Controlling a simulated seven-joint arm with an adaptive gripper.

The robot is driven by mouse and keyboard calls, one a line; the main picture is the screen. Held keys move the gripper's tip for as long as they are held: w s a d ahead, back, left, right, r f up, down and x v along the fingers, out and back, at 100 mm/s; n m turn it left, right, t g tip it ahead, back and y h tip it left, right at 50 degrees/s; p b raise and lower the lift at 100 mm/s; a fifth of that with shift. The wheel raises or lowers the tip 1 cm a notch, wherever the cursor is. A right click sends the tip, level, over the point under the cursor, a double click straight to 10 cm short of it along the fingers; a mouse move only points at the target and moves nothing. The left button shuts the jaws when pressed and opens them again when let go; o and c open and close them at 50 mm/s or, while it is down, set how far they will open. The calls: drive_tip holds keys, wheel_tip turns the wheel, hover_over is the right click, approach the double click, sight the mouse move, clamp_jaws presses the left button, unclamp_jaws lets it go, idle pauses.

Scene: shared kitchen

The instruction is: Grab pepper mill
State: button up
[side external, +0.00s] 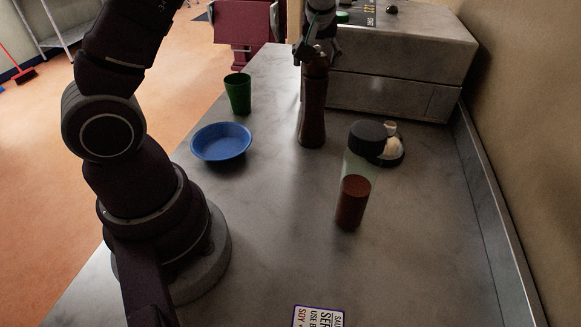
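The tall, dark brown pepper mill (312,112) stands upright on the grey counter, in front of the grey box-like unit. My gripper (316,52) comes down from the top edge of the picture and is right at the top of the mill. Its fingers overlap the mill's top in this view. They are small and dark, so I cannot tell whether they touch the mill or are closed on it.
A clear jar (353,195) with a dark lid and red-brown contents stands nearer the camera. A small pale-and-dark object (393,150) sits behind it. A blue bowl (221,143) and green cup (238,94) stand left. A label card (318,317) lies in front.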

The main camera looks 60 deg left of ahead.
drive_tip(key=c, duration=0.8)
drive_tip(key=shift+r, duration=0.1)
